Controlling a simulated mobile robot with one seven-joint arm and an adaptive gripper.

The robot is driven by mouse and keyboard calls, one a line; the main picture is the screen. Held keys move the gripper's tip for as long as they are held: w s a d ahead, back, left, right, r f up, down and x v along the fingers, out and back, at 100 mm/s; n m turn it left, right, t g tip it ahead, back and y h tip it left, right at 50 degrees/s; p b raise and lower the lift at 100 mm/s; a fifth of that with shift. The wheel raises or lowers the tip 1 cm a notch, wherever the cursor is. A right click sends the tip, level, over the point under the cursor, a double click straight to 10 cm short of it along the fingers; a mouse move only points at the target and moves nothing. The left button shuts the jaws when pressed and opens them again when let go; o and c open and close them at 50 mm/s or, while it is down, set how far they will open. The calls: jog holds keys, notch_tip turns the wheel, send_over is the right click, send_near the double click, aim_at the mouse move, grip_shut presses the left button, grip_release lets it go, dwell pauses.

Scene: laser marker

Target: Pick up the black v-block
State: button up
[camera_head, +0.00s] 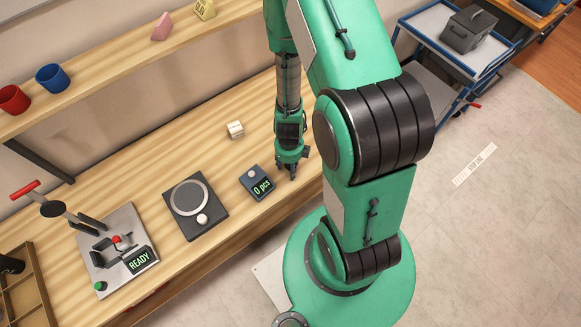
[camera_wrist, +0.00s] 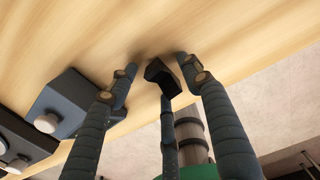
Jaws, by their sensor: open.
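The black v-block (camera_wrist: 158,74) sits on the wooden bench top in the wrist view, with a notched, angular shape. My gripper (camera_wrist: 160,80) has its three fingers spread around it, one to the left, one to the right and one below in the picture. The fingers look apart from the block, though the lower fingertip overlaps its edge in the picture. In the head view my gripper (camera_head: 289,170) points down over the bench near its front right end. I cannot make out the v-block there, among the dark fingers.
A dark counter box reading "0 pcs" (camera_head: 258,184) stands just left of my gripper. A small pale block (camera_head: 235,129) lies behind it. Further left are a black round-plate device (camera_head: 195,205) and a marker machine reading "READY" (camera_head: 117,252). A shelf (camera_head: 110,68) runs above the bench.

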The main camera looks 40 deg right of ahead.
aim_at(289, 168)
jog(key=shift+c, duration=0.5)
grip_shut()
jog(key=shift+r, duration=0.1)
jog(key=shift+r+p, duration=1.15)
jog(key=shift+r, duration=0.7)
jog(key=shift+s+f, duration=0.2)
jog(key=shift+s+a+r+b, duration=0.1)
jog(key=shift+s+a+b, duration=0.1)
jog(key=shift+s+b, duration=0.3)
jog(key=shift+s+a+b, duration=0.15)
jog(key=shift+s+b, duration=0.1)
jog(key=shift+s, duration=0.35)
jog(key=s+a+r+b, duration=0.1)
jog(key=s+a+b, duration=0.1)
jog(key=s, duration=1)
jog(key=shift+s+a+r+b, duration=0.15)
jog(key=shift+s+a+b, duration=0.25)
jog(key=shift+a, duration=0.4)
